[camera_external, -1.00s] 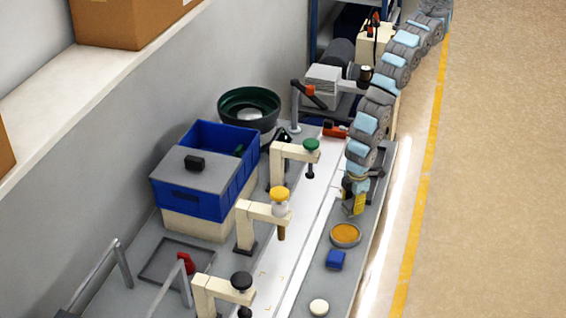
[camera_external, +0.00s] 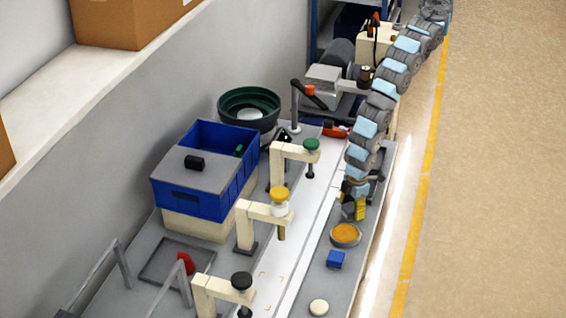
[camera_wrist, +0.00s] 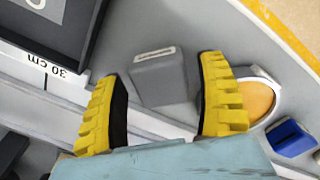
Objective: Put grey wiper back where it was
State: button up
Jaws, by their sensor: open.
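The grey wiper (camera_wrist: 160,78), a small grey block with a pale strip along one end, lies on the grey bench in the wrist view. It sits just beyond and partly between the two yellow fingers of my gripper (camera_wrist: 165,100), which are spread apart. A gap shows on each side of the wiper. In the external view my gripper (camera_external: 355,209) points down low over the bench, just behind the round orange-topped dish (camera_external: 345,234). The wiper is not clearly visible there.
The orange dish (camera_wrist: 254,98) is close beside the right finger, with a blue block (camera_wrist: 290,139) beyond it. A dark-rimmed tray (camera_wrist: 92,45) is at upper left, near a rail marked "30 cm". A pale round piece (camera_external: 318,307) lies nearer the camera. Clamp posts (camera_external: 245,228) stand left.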

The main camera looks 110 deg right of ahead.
aim_at(353, 208)
notch_tip(353, 208, up, 12)
jog(key=p, duration=0.1)
jog(key=shift+s+a+r+p, duration=0.15)
jog(key=shift+a+r+p, duration=0.05)
jog(key=shift+p, duration=0.15)
dwell(0.6)
dwell(0.5)
